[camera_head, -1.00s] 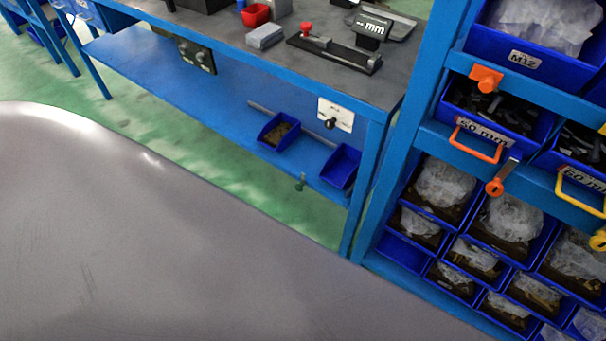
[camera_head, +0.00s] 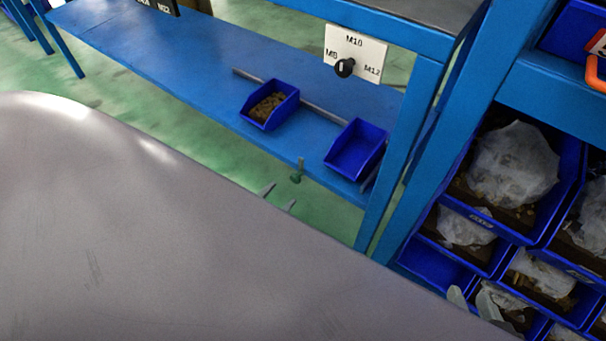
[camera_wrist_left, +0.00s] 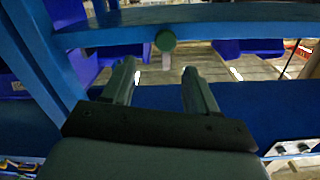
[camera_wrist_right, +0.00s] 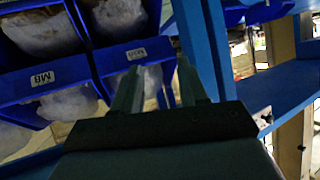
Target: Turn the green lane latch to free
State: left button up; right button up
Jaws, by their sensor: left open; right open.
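The green lane latch (camera_head: 297,172) is a small green knob with a pale lever at the front edge of the blue lower shelf (camera_head: 200,72). In the left wrist view the latch (camera_wrist_left: 165,41) shows as a green disc with its lever pointing down in the picture. My left gripper (camera_head: 279,198) is open and empty, its fingertips just in front of the latch. In the left wrist view its fingers (camera_wrist_left: 160,68) stand either side of the lever, seemingly short of it. My right gripper (camera_head: 472,298) is open and empty, in front of the bins at the right.
A blue bin with brown parts (camera_head: 269,104) and an empty blue bin (camera_head: 356,149) sit on the shelf behind the latch. A dial plate (camera_head: 356,52) hangs above. A blue post (camera_head: 405,150) and bagged-parts bins (camera_head: 510,165) stand right.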

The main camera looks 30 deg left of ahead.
aim_at(294, 180)
pick_arm(q)
jog(key=shift+w+a+f+b, duration=0.3)
jog(key=shift+w+f+b, duration=0.2)
jog(key=shift+w+f, duration=0.4)
jog(key=w, duration=0.2)
jog(key=w+b, duration=0.1)
jog(key=w, duration=0.3)
jog(key=shift+w+d+r+b, duration=0.2)
jog(key=shift+w+d+b, duration=0.05)
jog(key=shift+b, duration=0.15)
pick_arm(e)
jog(key=shift+w+a+f+y, duration=0.3)
jog(key=shift+w+a+f, duration=0.1)
jog(key=shift+a, duration=0.1)
jog(key=shift+w+a+f+y, duration=0.3)
jog(key=shift+w+a, duration=0.05)
jog(key=shift+a, duration=0.15)
pick_arm(q)
jog(key=shift+c, duration=0.3)
jog(key=c, duration=1)
